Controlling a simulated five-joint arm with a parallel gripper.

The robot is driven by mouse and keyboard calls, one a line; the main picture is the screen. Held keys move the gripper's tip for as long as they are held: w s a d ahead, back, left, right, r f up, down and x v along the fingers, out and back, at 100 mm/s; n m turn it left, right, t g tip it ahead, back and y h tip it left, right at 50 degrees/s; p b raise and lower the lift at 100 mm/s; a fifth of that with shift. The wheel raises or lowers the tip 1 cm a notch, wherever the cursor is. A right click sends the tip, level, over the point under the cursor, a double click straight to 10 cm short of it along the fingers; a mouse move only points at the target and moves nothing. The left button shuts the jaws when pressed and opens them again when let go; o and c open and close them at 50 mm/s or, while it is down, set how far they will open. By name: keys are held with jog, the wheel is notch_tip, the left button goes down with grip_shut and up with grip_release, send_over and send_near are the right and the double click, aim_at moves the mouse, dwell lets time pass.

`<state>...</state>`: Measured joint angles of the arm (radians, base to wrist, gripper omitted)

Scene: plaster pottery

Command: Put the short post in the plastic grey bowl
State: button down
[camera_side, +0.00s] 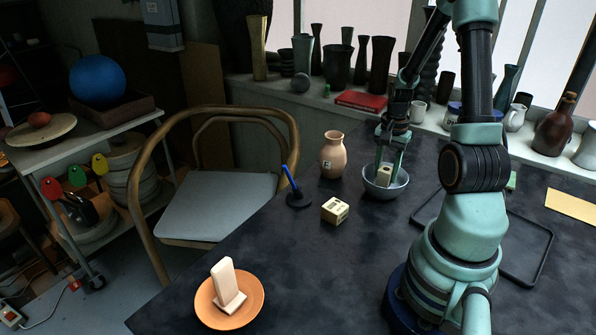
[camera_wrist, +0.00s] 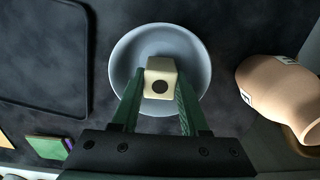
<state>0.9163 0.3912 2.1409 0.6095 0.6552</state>
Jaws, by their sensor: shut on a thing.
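The short post, a small cream block with a round dark spot on its end, is between my gripper's fingers in the wrist view (camera_wrist: 160,68) and in the side view (camera_side: 384,176). My gripper (camera_side: 385,165) points down over the grey bowl (camera_side: 384,190) and is shut on the post. It also shows in the wrist view (camera_wrist: 158,100). The post is inside the outline of the bowl (camera_wrist: 122,62), with its lower part hidden behind the rim in the side view. I cannot tell whether it touches the bowl's bottom.
A tan vase (camera_side: 333,157) stands close left of the bowl. A cream cube with markings (camera_side: 335,210) and a dark holder with a blue pen (camera_side: 298,199) are nearby. An orange plate (camera_side: 255,302) bears a pale upright piece. A black tray (camera_side: 538,262) lies at right.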

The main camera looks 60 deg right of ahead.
jog(key=shift+f, duration=0.95)
jog(key=shift+f, duration=0.2)
jog(key=shift+c, duration=2.1)
grip_release()
jog(key=shift+r, duration=0.1)
